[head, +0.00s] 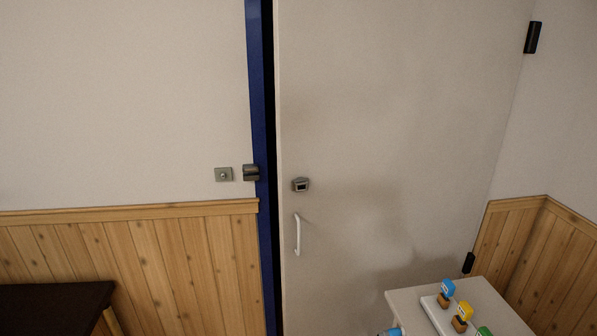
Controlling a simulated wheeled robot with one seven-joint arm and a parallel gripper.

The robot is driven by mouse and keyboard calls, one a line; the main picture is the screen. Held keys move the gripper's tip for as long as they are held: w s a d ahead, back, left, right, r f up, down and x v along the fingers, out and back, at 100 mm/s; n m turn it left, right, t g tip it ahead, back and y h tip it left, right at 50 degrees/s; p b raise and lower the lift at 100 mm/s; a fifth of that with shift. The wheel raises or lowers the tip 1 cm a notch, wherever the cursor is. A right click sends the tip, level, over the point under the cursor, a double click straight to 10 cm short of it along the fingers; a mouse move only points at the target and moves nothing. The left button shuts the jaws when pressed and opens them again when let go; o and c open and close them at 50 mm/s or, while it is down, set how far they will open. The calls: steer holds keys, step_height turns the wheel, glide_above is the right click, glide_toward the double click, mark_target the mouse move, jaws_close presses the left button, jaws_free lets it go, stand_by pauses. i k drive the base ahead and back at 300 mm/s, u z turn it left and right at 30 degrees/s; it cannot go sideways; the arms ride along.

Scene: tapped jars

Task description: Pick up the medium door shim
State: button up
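Three small pieces stand in a row on a white table at the lower right. One has a blue top (448,287), one a yellow top (465,310) and one a green top (484,332), cut by the bottom edge. Brown wooden blocks show beside the blue and yellow tops. They may be the door shims, but I cannot tell which is the medium one. My gripper is not in view.
The white table (495,300) stands before a pale door (390,120) with a white handle (297,235). A dark gap shows between the door and its blue frame (262,100). A dark brown surface (50,305) is at the lower left.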

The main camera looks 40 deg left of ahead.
mark_target(465, 311)
steer(key=u, duration=0.25)
steer(key=k, duration=0.3)
steer(key=u, duration=0.25)
steer(key=i, duration=0.75)
steer(key=z, duration=0.5)
